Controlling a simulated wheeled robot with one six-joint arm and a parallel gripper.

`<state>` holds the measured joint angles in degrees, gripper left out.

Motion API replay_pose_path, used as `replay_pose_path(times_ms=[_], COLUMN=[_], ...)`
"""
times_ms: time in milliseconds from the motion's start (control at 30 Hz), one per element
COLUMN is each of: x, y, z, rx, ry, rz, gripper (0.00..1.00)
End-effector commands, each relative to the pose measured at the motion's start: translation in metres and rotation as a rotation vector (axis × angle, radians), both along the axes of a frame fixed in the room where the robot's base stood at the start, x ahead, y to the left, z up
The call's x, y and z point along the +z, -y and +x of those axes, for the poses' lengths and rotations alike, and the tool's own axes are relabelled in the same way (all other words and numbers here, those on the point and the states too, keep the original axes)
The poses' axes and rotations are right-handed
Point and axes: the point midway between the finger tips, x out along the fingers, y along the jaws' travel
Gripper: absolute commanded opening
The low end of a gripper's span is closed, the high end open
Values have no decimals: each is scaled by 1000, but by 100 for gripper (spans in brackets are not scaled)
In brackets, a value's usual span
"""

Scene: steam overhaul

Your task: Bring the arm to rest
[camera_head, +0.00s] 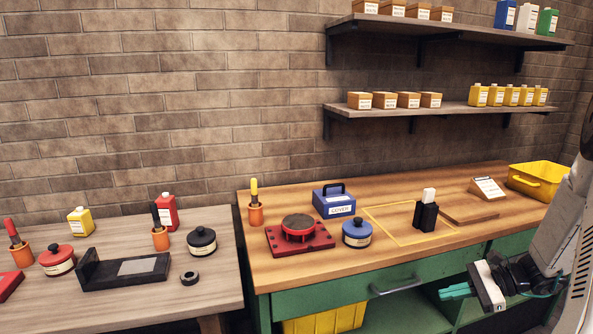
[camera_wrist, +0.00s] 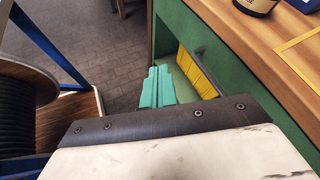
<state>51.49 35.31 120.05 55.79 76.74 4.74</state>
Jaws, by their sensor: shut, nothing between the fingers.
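My gripper (camera_head: 456,291) shows at the lower right of the head view, in front of the green workbench (camera_head: 330,297) and below the level of its top. Its teal fingers are shut with nothing between them. In the wrist view the closed fingers (camera_wrist: 157,88) point past the bench's green side toward the floor. My arm comes in from the right edge of the head view, bent downward. The fingers appear apart from the bench.
The bench top holds a red fixture (camera_head: 300,236), a blue COVER box (camera_head: 334,201), a black-and-white block (camera_head: 426,213) and a yellow bin (camera_head: 536,181). A second table (camera_head: 120,300) stands left. A cable reel (camera_wrist: 28,95) is close by on the left in the wrist view.

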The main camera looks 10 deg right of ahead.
Motion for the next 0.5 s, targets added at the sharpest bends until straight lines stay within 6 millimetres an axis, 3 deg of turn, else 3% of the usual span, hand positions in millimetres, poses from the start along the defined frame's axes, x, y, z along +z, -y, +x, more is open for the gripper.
replay_pose_path(times_ms=[33,200,500], x=[20,65,126], y=[-21,-76,-141], z=[-6,-40,-107], rx=[100,410,892], ry=[9,33,116], rz=[-61,-253,-603], gripper=[0,0,0])
